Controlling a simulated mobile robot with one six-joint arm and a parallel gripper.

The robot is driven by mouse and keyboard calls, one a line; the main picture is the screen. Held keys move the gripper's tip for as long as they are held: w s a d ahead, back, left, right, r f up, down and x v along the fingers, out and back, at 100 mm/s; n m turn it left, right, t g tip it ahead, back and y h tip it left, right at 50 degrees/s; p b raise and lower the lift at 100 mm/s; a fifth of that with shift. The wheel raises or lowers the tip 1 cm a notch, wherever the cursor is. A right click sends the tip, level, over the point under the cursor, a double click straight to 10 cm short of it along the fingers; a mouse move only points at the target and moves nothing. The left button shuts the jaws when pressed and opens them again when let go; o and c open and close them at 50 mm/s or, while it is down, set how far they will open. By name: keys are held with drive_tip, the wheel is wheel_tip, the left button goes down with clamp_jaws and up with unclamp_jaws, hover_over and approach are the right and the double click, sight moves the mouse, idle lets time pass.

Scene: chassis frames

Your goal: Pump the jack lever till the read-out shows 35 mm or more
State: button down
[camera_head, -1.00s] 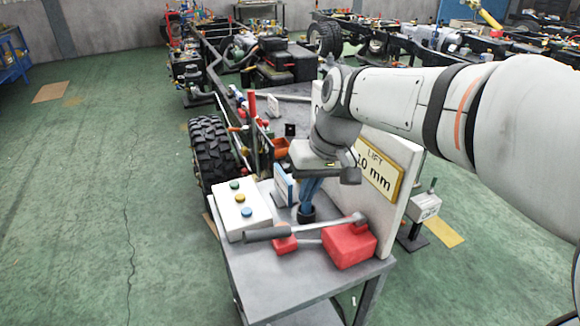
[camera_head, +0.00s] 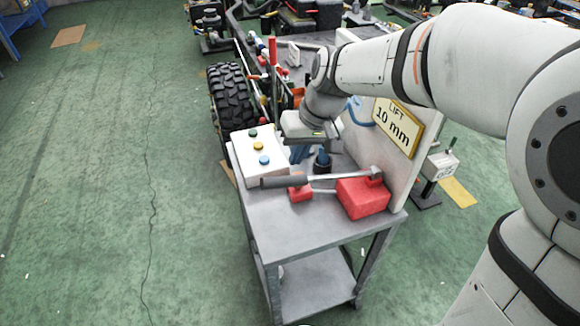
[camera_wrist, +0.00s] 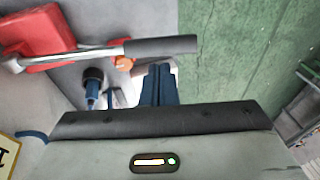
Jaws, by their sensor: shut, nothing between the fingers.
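The jack is a red block (camera_head: 362,197) on the grey cart top. Its lever (camera_head: 290,181) has a dark grip and steel rod and lies almost level, grip to the left. The lever grip also shows in the wrist view (camera_wrist: 160,46). The read-out (camera_head: 397,126) on the upright panel reads LIFT 10 mm. My gripper (camera_head: 298,156) is above the cart top, behind the lever. In the wrist view its blue fingers (camera_wrist: 158,72) are together and empty, with the lever grip just beyond their tips. I cannot tell its exact height against the lever.
A white box (camera_head: 258,154) with green, yellow and blue buttons stands left of my gripper. A dark cup with a blue piece (camera_head: 322,160) stands behind the lever. A small red block (camera_head: 300,193) lies under the lever. A tyre (camera_head: 232,97) and chassis stand behind. Floor at left is free.

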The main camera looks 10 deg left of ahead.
sight(287, 179)
drive_tip(key=x, duration=0.6)
